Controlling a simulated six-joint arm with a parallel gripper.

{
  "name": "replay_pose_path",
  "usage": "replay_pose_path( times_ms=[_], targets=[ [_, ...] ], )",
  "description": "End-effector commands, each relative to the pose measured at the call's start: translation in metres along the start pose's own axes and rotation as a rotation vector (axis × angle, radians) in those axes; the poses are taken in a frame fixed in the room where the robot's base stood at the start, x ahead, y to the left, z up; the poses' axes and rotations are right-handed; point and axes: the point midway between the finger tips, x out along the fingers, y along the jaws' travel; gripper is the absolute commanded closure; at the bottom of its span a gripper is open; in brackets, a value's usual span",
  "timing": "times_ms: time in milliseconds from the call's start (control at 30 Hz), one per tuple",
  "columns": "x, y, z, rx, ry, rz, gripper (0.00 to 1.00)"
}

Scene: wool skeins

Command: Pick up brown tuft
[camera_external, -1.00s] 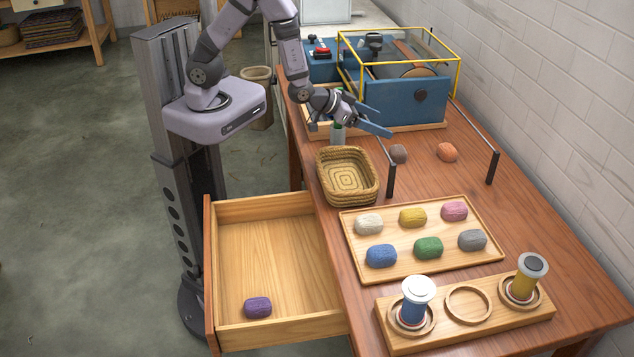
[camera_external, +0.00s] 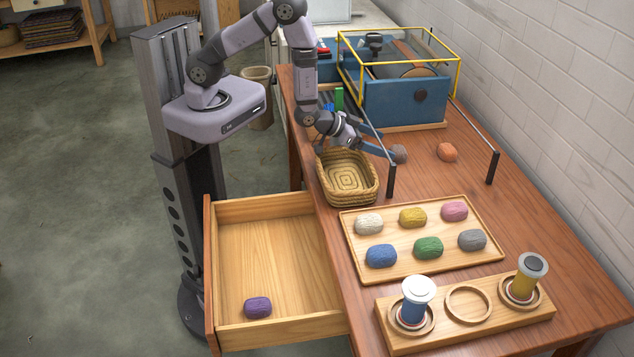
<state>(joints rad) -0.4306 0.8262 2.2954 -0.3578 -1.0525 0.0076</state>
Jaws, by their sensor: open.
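The brown tuft (camera_external: 400,154) is a small grey-brown wool lump on the table, behind the left dark post and right of the wicker basket. My gripper (camera_external: 386,145) has its blue fingers apart and is low, just left of the tuft. One finger reaches towards the tuft's left side in the picture. I cannot tell whether it touches the tuft. Nothing shows between the fingers.
An orange tuft (camera_external: 447,152) lies to the right. Dark posts (camera_external: 391,181) and (camera_external: 492,167) stand nearby. The wicker basket (camera_external: 325,190) is below my gripper. A blue machine (camera_external: 400,104) stands behind. A wooden tray (camera_external: 352,268) of skeins, a spool rack (camera_external: 455,336) and an open drawer (camera_external: 285,260) are nearer.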

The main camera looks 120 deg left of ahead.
Motion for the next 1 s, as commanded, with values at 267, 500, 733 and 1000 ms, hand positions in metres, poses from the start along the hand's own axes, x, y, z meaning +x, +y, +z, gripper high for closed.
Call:
replay_pose_path(
  times_ms=[267,500,733,1000],
  targets=[
    [0.023,-0.001,0.0,-0.001,-0.001,-0.003,0.2],
    [0.049,-0.001,0.0,0.0,-0.001,-0.001,0.2],
    [0.057,-0.001,0.0,0.0,0.0,-0.001,0.2],
    [0.056,-0.001,0.0,0.0,0.0,-0.001,0.49]
  ],
)
